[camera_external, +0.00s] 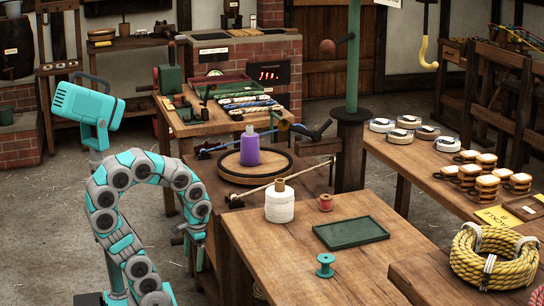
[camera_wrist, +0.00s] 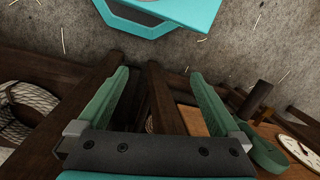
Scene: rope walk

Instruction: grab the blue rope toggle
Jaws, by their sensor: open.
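I cannot pick out the blue rope toggle for certain. Several short rope-like pieces (camera_external: 248,104), some with blue in them, lie in a row on the back wooden table in the external view. No blue toggle shows in the wrist view.
The front table holds a white spool (camera_external: 279,206), a green tray (camera_external: 350,233) and a green spool (camera_external: 325,266). A green post (camera_external: 352,60) stands behind it.

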